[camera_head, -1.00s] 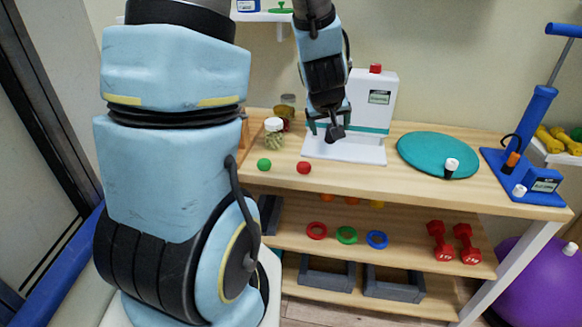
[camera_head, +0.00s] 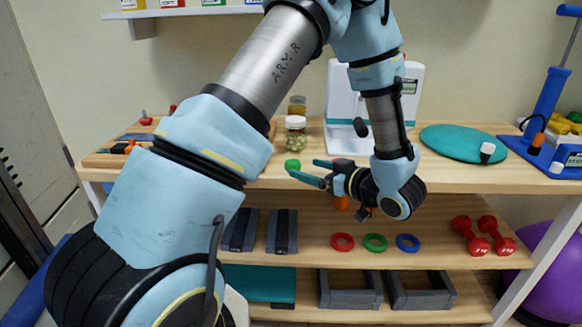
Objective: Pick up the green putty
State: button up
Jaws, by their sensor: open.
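The green putty (camera_head: 292,164) is a small round green lump on the wooden top shelf, near its front edge and in front of a lidded jar. My gripper (camera_head: 303,168) is open and points left, with its two fingertips just right of the putty in the picture. The putty does not look held. I cannot tell whether a finger touches it or how far in front of it the gripper is.
Jars (camera_head: 295,134) stand behind the putty, and a white device (camera_head: 340,100) stands behind my arm. A teal disc (camera_head: 462,142) lies to the right. Coloured rings (camera_head: 375,242) and red dumbbells (camera_head: 470,237) sit on the shelf below.

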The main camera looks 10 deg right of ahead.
aim_at(294, 162)
jog(key=x, duration=0.3)
jog(key=p+x, duration=0.1)
jog(key=x, duration=0.3)
jog(key=shift+w+d+r, duration=0.1)
jog(key=shift+w+d, duration=0.1)
jog(key=shift+w, duration=0.1)
grip_shut()
dwell(0.4)
